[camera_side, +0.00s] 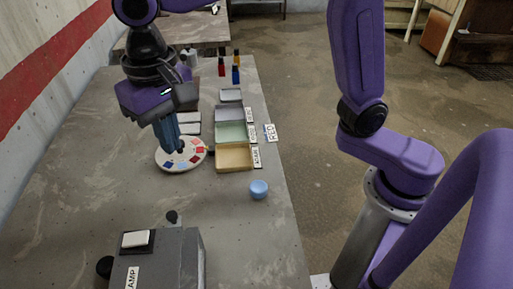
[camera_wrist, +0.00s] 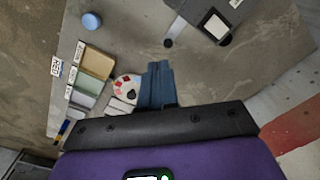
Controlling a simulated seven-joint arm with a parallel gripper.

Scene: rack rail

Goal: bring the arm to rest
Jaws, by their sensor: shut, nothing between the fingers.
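My gripper (camera_side: 170,147) hangs from the purple arm over the table, its blue fingers shut with nothing between them. In the side view the fingertips overlap the upper left part of a round white plate (camera_side: 172,166) with red and blue patches; I cannot tell the height of the gap. In the wrist view the gripper (camera_wrist: 158,66) points out over the table, beside the plate (camera_wrist: 117,89), and hides part of it.
A row of shallow trays (camera_side: 236,158) with label cards stands right of the plate. A light blue round object (camera_side: 259,189) sits in front of them. A grey box (camera_side: 160,260) with a white-topped button stands at the near end. Small bottles (camera_side: 236,74) stand behind.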

